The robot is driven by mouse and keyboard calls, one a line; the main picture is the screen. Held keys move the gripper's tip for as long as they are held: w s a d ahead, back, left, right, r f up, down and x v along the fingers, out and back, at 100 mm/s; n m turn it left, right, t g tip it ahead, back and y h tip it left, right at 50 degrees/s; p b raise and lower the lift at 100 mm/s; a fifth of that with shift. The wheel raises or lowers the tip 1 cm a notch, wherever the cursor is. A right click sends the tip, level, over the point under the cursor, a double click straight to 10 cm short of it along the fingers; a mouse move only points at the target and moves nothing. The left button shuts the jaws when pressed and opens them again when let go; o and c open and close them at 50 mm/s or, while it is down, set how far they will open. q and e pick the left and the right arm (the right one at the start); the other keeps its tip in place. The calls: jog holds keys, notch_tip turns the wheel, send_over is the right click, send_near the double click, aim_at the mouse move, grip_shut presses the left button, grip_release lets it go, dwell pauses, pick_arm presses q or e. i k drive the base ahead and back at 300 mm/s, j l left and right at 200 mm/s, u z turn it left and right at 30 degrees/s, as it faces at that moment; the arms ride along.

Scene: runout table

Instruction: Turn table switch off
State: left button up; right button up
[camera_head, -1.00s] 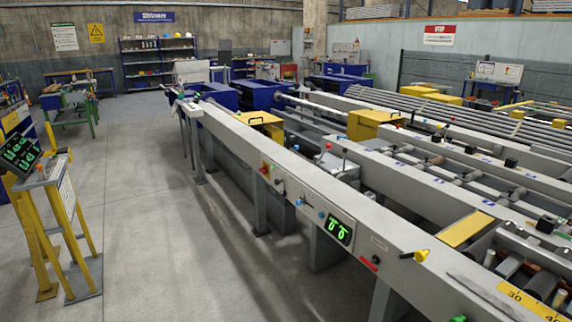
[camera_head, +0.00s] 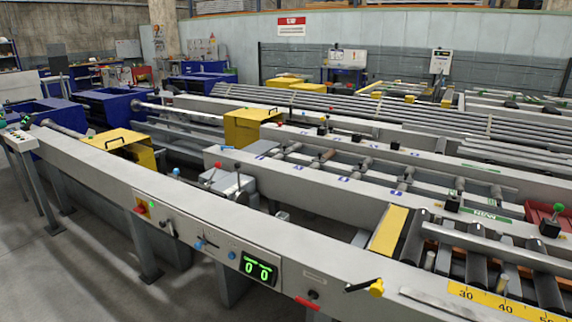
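The long grey runout table (camera_head: 100,172) runs from the upper left to the lower right. On its front face a control panel (camera_head: 182,240) carries a green light (camera_head: 152,204), a red button on a yellow plate (camera_head: 140,209), a black switch with a lever (camera_head: 167,227), blue knobs (camera_head: 200,244) and a digital display (camera_head: 258,268) with green zeros. A black knob (camera_head: 313,295) and a yellow-ended handle (camera_head: 376,288) are farther right. I cannot tell which control is the table switch, nor its setting. Neither of my grippers is in view.
Yellow covers (camera_head: 120,146) and rollers sit along the machine. A yellow scale (camera_head: 490,301) lies at the lower right. Blue bins (camera_head: 105,102) stand at the back left. Grey floor (camera_head: 90,275) is clear at the lower left, in front of the table.

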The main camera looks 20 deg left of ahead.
aim_at(141, 209)
jog(key=i+j+z, duration=0.1)
jog(key=j, duration=0.35)
jog(key=i+j, duration=0.15)
jog(key=j, duration=0.3)
jog(key=i+j+z, duration=0.15)
jog(key=j, duration=0.3)
jog(key=i+j, duration=0.1)
jog(key=j, duration=0.35)
jog(key=i+j+z, duration=0.15)
jog(key=j, duration=0.35)
jog(key=k, duration=0.05)
